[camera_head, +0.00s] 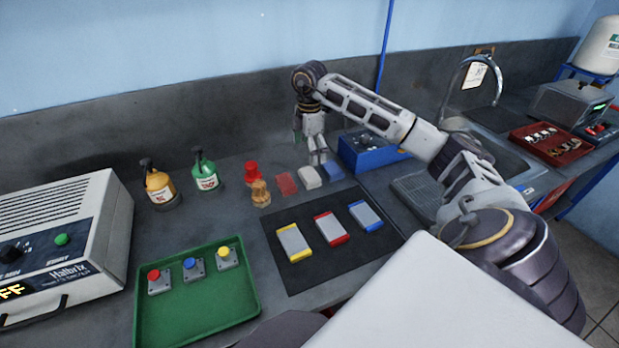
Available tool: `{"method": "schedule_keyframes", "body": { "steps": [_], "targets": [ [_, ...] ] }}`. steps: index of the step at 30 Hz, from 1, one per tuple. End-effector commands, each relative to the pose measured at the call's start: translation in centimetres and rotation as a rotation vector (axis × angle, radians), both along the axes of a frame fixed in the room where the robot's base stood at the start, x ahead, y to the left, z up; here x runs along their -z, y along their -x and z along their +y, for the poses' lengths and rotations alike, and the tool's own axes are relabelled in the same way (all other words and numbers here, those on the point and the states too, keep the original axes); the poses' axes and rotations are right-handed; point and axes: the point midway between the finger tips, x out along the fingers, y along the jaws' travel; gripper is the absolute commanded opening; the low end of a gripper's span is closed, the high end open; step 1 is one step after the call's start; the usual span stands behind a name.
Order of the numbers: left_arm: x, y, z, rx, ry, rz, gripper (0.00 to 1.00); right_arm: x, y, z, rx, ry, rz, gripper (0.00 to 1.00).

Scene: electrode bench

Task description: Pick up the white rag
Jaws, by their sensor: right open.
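The white rag (310,177) is a small folded pad lying flat on the grey bench. It sits in a row between a red rag (287,184) on its left and a blue rag (332,171) on its right. My right gripper (317,159) points down, open and empty, and in the picture its fingertips are just above the far edge of the white rag. The exact height of the fingertips over the rag is hard to tell. My left gripper is not in view.
A blue box (367,157) stands close right of the gripper. Red and wooden small items (260,193) stand left of the rags. A dark mat (325,268) with several coloured blocks lies in front. A green tray (200,315) and spray bottles (157,186) are at left.

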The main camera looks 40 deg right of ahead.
Motion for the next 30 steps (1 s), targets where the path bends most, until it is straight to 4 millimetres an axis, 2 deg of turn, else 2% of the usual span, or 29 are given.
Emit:
{"method": "schedule_keyframes", "body": {
  "steps": [10,19,26,30],
  "targets": [
    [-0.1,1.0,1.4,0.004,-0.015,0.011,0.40,3.9,0.0,0.0,0.000,-0.001,0.002,1.00],
    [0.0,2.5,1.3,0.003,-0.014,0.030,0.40,4.5,0.0,0.0,0.000,0.000,0.000,1.00],
    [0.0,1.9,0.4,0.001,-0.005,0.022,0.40,4.6,0.0,0.0,0.000,0.000,0.000,1.00],
    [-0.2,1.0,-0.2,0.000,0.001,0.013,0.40,5.4,0.0,0.0,-0.001,-0.001,0.002,1.00]
  ]
}}
